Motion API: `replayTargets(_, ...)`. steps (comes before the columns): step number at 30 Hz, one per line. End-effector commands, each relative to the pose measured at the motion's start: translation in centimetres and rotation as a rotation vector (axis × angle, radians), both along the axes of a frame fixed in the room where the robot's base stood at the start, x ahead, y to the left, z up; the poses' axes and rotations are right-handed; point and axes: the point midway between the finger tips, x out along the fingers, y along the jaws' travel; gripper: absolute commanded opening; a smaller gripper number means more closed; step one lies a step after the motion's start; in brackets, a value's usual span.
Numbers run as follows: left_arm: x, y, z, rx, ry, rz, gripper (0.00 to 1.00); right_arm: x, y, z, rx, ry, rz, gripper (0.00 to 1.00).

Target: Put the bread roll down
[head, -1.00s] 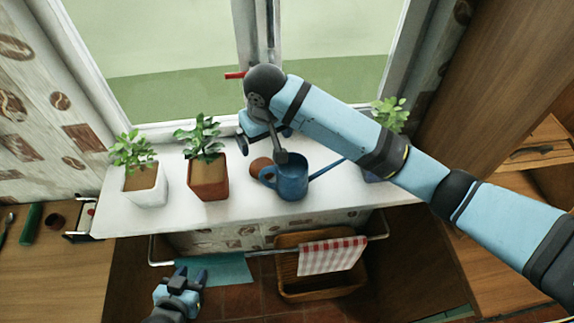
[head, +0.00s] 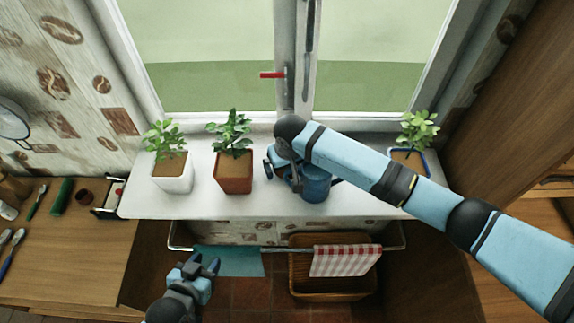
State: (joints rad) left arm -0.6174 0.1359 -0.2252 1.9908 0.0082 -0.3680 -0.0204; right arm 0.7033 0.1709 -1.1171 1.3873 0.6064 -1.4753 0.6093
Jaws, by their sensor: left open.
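I cannot make out a bread roll now. A small round brown thing showed on the windowsill (head: 350,202) beside the blue watering can (head: 317,186) earlier; that spot is now covered by my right gripper. My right gripper (head: 281,177) is low over the sill, between the red-brown plant pot and the watering can. Its fingers are partly hidden, and I cannot tell whether it holds anything. My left gripper (head: 206,266) is open and empty, below the sill's front edge, in front of the teal cloth (head: 232,262).
A white pot (head: 172,184), a red-brown pot (head: 233,184) and a blue-rimmed pot (head: 427,163) with plants stand on the sill. A rail (head: 275,252) runs along its front with a checked cloth (head: 345,261). A wooden counter (head: 75,255) lies left.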

Motion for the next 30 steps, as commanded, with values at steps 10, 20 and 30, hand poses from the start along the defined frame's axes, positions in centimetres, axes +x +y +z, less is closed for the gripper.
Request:
replayTargets(10, -0.01, 0.01, -0.04, 0.0, 0.002, 0.001, 0.43, 0.04, 0.02, -0.37, 0.0, -0.001, 0.0, 0.84)
replayTargets(20, -0.07, -0.06, -0.12, 0.0, 0.004, 0.0, 0.43, 0.05, 0.0, -0.34, 0.0, -0.001, 0.0, 0.47)
replayTargets(30, -0.11, -0.12, -0.22, -0.001, 0.005, -0.001, 0.43, 0.08, 0.02, 0.61, 0.001, -0.001, 0.0, 0.47)
